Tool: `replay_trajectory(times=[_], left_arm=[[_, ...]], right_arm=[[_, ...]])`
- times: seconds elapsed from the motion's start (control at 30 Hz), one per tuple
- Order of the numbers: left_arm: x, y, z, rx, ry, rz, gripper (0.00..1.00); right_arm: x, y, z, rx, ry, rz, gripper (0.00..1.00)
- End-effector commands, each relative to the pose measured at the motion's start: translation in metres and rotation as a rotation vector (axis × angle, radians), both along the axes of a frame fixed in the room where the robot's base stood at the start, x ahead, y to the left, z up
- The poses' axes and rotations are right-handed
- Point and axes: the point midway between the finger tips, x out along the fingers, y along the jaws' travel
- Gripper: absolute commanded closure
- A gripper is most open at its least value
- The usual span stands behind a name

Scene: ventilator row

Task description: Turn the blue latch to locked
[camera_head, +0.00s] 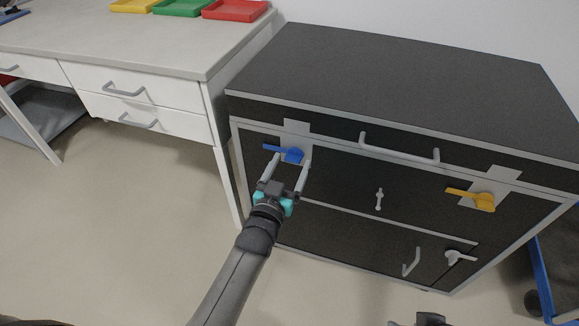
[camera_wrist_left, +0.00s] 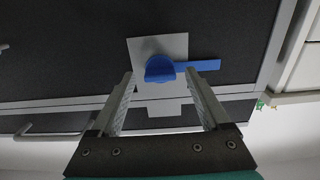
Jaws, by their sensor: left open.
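The blue latch (camera_head: 290,154) sits on a grey plate near the upper left of the black cabinet's front. In the head view its handle points left, roughly level. In the left wrist view the blue latch (camera_wrist_left: 162,69) shows a round hub with its handle pointing right. My left gripper (camera_head: 291,160) is open in front of the latch, its fingers pointing at it. In the left wrist view the left gripper (camera_wrist_left: 161,80) has its fingers apart, with the hub between their tips in the picture. I cannot tell whether either finger touches the latch. My right gripper is not clearly seen.
The black cabinet (camera_head: 420,80) also carries a yellow latch (camera_head: 484,201), a long bar handle (camera_head: 398,150) and smaller grey handles. A white desk (camera_head: 130,45) with coloured trays stands at the left. Open floor (camera_head: 130,220) lies in front.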

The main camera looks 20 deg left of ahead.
Motion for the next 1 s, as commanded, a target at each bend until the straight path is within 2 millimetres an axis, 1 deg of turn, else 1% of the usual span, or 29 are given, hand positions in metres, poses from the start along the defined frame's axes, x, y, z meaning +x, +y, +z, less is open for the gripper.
replay_trajectory(times=[0.17, 0.87, 0.9, 1.0], left_arm=[[0.0, -0.0001, 0.0002, 0.0, 0.0, 0.0, 0.2], [-0.0003, -0.0004, 0.0, 0.0, 0.0, -0.001, 0.98], [-0.0003, -0.0004, -0.0001, 0.0, 0.0, -0.001, 1.0], [-0.0004, -0.0004, -0.0001, 0.0, 0.0, -0.001, 1.0]], right_arm=[[-0.0001, -0.0002, 0.0002, 0.0, 0.001, 0.0, 0.53], [-0.0002, -0.0002, -0.0003, 0.0, 0.0, 0.0, 0.53], [-0.0002, -0.0002, -0.0003, 0.0, 0.0, 0.0, 0.53], [-0.0002, -0.0001, -0.0003, 0.0, 0.0, 0.0, 0.53]])
